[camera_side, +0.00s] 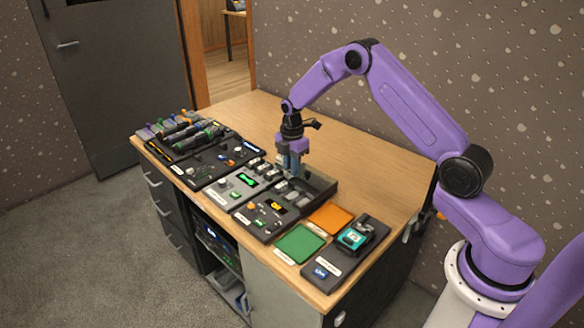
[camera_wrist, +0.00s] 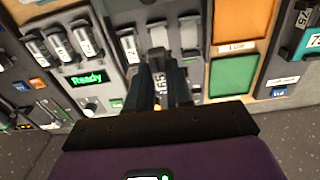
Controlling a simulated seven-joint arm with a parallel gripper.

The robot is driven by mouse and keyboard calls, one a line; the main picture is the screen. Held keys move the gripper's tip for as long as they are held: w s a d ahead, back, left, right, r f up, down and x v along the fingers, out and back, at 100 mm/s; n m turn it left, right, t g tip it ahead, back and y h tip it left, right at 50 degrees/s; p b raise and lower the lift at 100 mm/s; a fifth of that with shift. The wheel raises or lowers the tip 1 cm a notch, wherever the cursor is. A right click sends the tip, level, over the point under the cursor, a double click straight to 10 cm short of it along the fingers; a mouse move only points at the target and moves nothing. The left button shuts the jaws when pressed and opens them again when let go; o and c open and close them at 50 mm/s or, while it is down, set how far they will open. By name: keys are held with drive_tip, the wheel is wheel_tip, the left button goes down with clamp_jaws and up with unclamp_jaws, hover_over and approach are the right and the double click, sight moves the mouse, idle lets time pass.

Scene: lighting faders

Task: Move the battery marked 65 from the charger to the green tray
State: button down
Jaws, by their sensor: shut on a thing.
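My gripper (camera_side: 290,168) points down over the dark charger (camera_side: 262,228) on the bench. In the wrist view my gripper (camera_wrist: 162,92) has its two dark fingers shut on a battery marked 65 (camera_wrist: 160,82), one on each side. I cannot tell whether this battery is seated in its slot or lifted. In the side view it is hidden by the fingers. The green tray (camera_side: 300,244) is flat and empty, right of the charger; it also shows in the wrist view (camera_wrist: 233,76).
An orange tray (camera_side: 330,217) lies beside the green one. The bench behind is clear.

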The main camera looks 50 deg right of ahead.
drive_tip(key=shift+r, duration=1.7)
drive_tip(key=s+a, duration=1)
drive_tip(key=s, duration=1.9)
hover_over(301, 245)
drive_tip(key=f, duration=0.9)
drive_tip(key=shift+s+d+f, duration=0.1)
drive_tip(key=shift+s+f, duration=0.2)
drive_tip(key=shift+f, duration=0.1)
drive_tip(key=shift+w+f, duration=0.15)
drive_tip(key=shift+f, duration=0.8)
drive_tip(key=shift+w+f, duration=0.1)
drive_tip(key=shift+f, duration=0.8)
